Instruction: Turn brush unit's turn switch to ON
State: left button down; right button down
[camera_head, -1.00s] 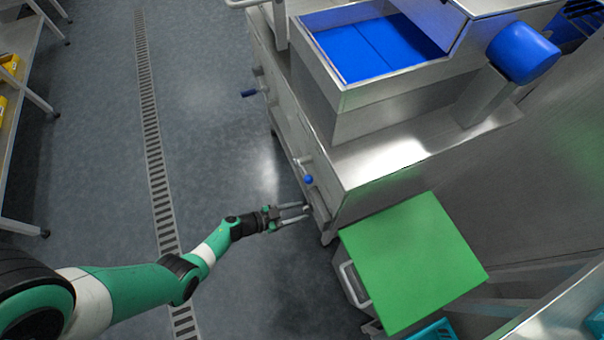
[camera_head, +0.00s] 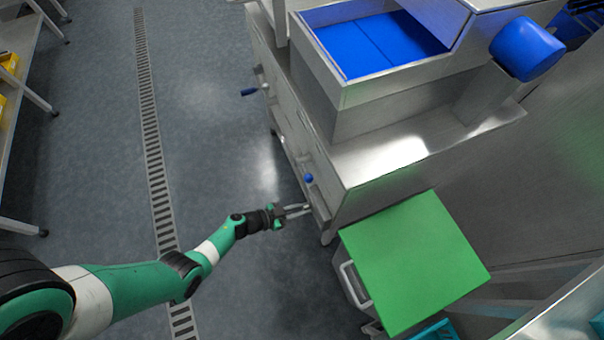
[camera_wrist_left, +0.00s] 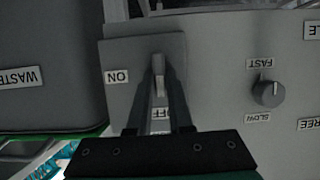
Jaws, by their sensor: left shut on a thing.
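The turn switch (camera_wrist_left: 158,68) is a grey lever on a square plate of the brush unit's panel (camera_wrist_left: 215,70) in the left wrist view. The labels look upside down there. The ON label (camera_wrist_left: 116,77) is left of the lever; the OFF label (camera_wrist_left: 161,114) is below it, partly hidden by my fingers. The lever stands upright in the picture, in line with OFF. My left gripper (camera_wrist_left: 160,88) is shut on the lever. In the head view my left gripper (camera_head: 305,209) reaches the lower side of the steel machine (camera_head: 345,205). My right gripper is not in view.
A speed knob (camera_wrist_left: 268,93) with FAST and SLOW labels is right of the switch. A dark bin (camera_wrist_left: 45,60) labelled WASTE is at left. In the head view, a blue-ball lever (camera_head: 308,178) is above the gripper and a green board (camera_head: 415,262) is at its right.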

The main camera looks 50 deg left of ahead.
pick_arm(q)
jog(key=m+t+y+b, duration=0.1)
jog(key=m+y, duration=0.1)
jog(key=m, duration=0.2)
jog(key=m+t+y+b, duration=0.1)
jog(key=m+y+b, duration=0.1)
jog(key=m, duration=0.2)
jog(key=d+f+m+t+y+b, duration=0.1)
jog(key=m+t+b, duration=0.1)
jog(key=m, duration=0.2)
jog(key=shift+s+m+y, duration=0.15)
jog(key=shift+m+y, duration=0.15)
jog(key=shift+y, duration=0.1)
dwell(0.5)
jog(key=shift+m+t, duration=0.4)
jog(key=shift+m, duration=0.1)
dwell(0.4)
jog(key=c, duration=0.8)
grip_release()
jog(key=shift+s, duration=0.1)
